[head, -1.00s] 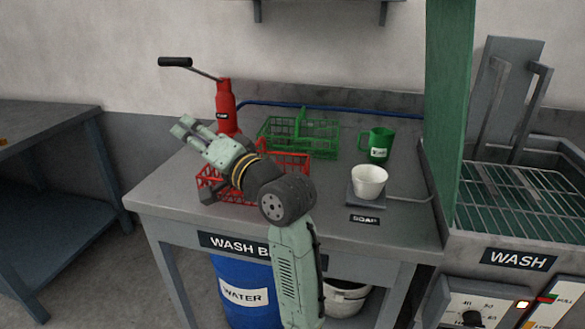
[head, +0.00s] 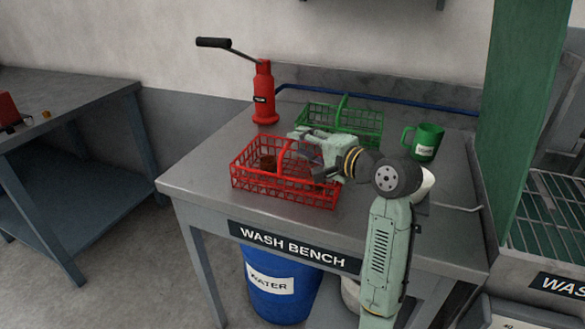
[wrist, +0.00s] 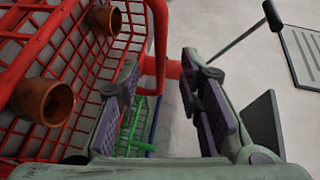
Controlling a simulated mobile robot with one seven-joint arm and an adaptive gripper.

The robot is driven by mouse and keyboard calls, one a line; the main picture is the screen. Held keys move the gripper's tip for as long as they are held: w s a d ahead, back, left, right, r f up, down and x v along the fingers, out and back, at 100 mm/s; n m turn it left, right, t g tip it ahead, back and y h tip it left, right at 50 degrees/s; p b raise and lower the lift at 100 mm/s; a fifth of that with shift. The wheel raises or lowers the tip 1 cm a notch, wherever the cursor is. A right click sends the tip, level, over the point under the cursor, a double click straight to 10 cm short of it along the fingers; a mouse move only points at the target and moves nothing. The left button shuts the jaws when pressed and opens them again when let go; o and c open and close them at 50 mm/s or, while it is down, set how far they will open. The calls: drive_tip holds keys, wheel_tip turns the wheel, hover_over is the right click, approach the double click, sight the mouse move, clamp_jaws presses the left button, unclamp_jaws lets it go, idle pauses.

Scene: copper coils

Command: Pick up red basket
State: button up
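The red basket (head: 285,190) stands upright on the wash bench in the head view, with its arched handle over the middle. Brown round pieces (head: 266,162) lie in it. In the wrist view the basket (wrist: 75,65) fills the left side and two copper-brown pieces (wrist: 45,100) show inside. My gripper (wrist: 162,80) is open, its two fingers apart with nothing held between them. In the head view my gripper (head: 312,160) is at the basket's right end, beside the handle and partly hiding the far right rim. I cannot tell whether it touches the basket.
A green basket (head: 345,118) stands close behind my gripper. A red pump (head: 263,95) with a black lever stands at the back left. A green mug (head: 426,142) is to the right, and a white cup (head: 428,180) is partly hidden by my arm. The bench (head: 195,165) is clear at front left.

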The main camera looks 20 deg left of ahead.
sight(293, 141)
drive_tip(key=p+x, duration=0.1)
drive_tip(key=x, duration=0.3)
drive_tip(key=shift+a, duration=0.2)
drive_tip(key=shift+c, duration=0.4)
clamp_jaws()
idle(0.4)
